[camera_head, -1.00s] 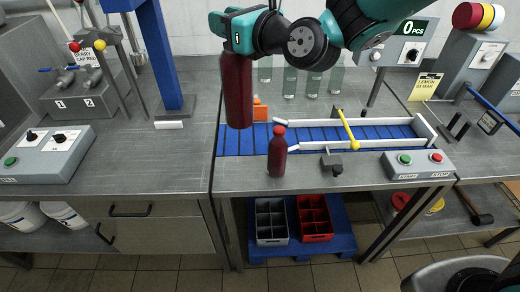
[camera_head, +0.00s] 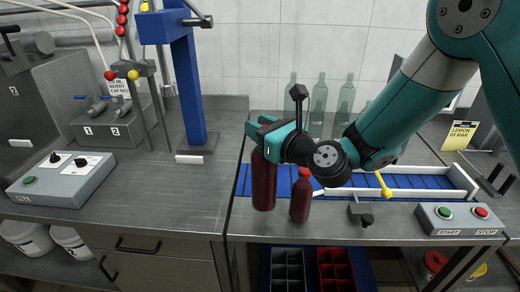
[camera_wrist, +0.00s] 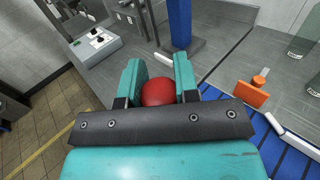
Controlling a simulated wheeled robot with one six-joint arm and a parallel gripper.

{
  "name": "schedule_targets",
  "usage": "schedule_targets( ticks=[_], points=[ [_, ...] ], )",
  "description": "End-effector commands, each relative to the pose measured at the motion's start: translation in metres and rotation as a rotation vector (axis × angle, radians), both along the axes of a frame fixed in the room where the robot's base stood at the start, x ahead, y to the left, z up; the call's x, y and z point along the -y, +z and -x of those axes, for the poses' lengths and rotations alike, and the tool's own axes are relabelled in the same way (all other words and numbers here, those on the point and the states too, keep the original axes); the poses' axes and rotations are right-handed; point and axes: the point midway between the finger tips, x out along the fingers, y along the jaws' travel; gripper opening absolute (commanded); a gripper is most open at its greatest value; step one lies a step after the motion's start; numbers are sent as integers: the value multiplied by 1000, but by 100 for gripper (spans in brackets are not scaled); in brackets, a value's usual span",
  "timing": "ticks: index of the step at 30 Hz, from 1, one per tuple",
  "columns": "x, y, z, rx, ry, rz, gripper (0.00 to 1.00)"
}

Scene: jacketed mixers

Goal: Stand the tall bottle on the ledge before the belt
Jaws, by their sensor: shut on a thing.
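A dark red bottle (camera_head: 264,184) hangs upright below my gripper (camera_head: 265,143), which is shut on its top. In the wrist view a round red top (camera_wrist: 158,92) shows between the two fingers of my gripper (camera_wrist: 158,82); the body below is hidden. The bottle is over the left part of the steel ledge (camera_head: 335,229) before the blue belt (camera_head: 345,184). I cannot tell if its base touches the ledge. A second dark red bottle (camera_head: 300,200) with a brighter red cap stands on the ledge just to the right, close beside it.
A black clamp (camera_head: 361,214) and a START/STOP box (camera_head: 460,218) sit on the ledge further right. Pale bottles (camera_head: 319,105) stand behind. A blue post (camera_head: 186,80) rises at left. An orange block (camera_wrist: 250,94) is by the belt.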

Motion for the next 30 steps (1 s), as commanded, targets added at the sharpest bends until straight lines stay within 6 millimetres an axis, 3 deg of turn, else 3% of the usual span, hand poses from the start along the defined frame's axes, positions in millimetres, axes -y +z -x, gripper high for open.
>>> schedule_targets(
  ticks=[9,23,24,27,30],
  points=[
    [-1,-39,-1,2,-1,-4,0],
    [-1,-44,0,4,0,-3,0],
    [-1,-45,0,1,0,0,34],
    [-1,-45,0,1,0,0,55],
    [-1,-45,0,1,0,0,55]
  ],
)
